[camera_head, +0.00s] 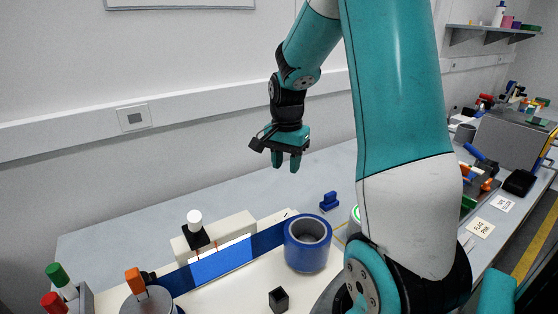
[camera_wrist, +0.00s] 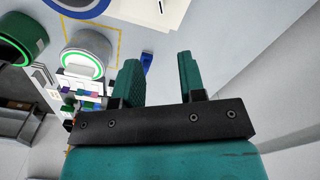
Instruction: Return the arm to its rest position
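My gripper (camera_head: 287,161) hangs in the air above the grey table (camera_head: 120,238), in the upper middle of the head view, with its fingers pointing down. In the wrist view my gripper (camera_wrist: 158,75) shows two teal fingers apart with nothing between them. My upper arm fills much of the head view's right half and hides part of the table.
A blue ring-shaped roll (camera_head: 307,243) stands near the front middle, with a small black block (camera_head: 278,299) before it. A white-capped piece (camera_head: 195,222) stands on a light block at left. Cards (camera_head: 481,228) and a grey box (camera_head: 505,140) lie at right. A wall (camera_head: 200,60) rises behind the table.

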